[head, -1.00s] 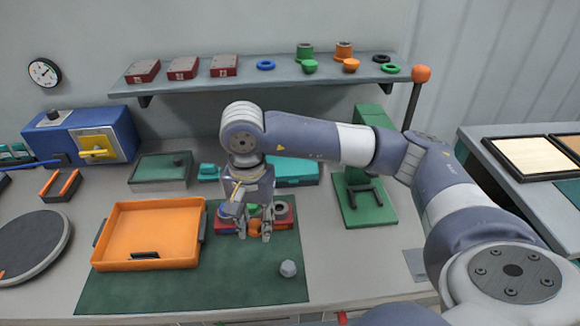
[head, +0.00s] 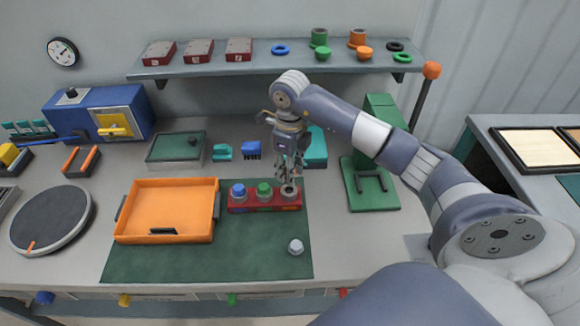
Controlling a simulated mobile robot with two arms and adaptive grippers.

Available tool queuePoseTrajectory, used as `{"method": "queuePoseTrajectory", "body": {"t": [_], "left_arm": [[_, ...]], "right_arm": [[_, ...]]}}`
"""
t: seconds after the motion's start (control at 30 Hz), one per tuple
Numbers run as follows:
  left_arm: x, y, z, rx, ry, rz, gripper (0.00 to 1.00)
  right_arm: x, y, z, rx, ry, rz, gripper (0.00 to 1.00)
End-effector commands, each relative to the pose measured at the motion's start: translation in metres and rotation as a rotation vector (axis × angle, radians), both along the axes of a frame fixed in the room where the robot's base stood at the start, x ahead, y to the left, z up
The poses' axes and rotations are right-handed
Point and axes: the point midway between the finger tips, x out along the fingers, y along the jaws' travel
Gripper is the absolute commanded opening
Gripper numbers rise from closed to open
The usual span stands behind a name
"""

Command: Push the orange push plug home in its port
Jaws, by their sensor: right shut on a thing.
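The red port block (head: 236,207) lies on the green mat, with a blue plug (head: 238,190) at left and a green plug (head: 264,188) in the middle. Its right port (head: 289,190) shows a grey ring with a dark centre. My right gripper (head: 289,174) points down just above or behind that port, its fingers closed together. Orange showed between its fingers in the earlier frame. I cannot make out the orange push plug there now; fingers hide the spot. Whether the fingers touch the ring I cannot tell. My left gripper is not in view.
An orange tray (head: 130,231) stands left of the block. A grey knob-like piece (head: 296,246) lies on the green mat (head: 210,262) in front. A teal case (head: 315,150) and a green stand (head: 372,190) are behind and to the right.

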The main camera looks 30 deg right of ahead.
Motion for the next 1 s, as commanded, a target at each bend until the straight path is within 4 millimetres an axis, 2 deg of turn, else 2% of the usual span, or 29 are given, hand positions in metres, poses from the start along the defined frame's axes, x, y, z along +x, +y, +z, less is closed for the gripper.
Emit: {"method": "queuePoseTrajectory", "body": {"t": [0.5,1.0], "left_arm": [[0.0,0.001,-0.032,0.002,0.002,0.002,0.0],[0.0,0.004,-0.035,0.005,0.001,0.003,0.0]], "right_arm": [[0.0,0.0,-0.046,-0.002,0.001,0.004,0.14],[0.0,0.0,-0.051,0.0,0.0,0.004,0.14]]}}
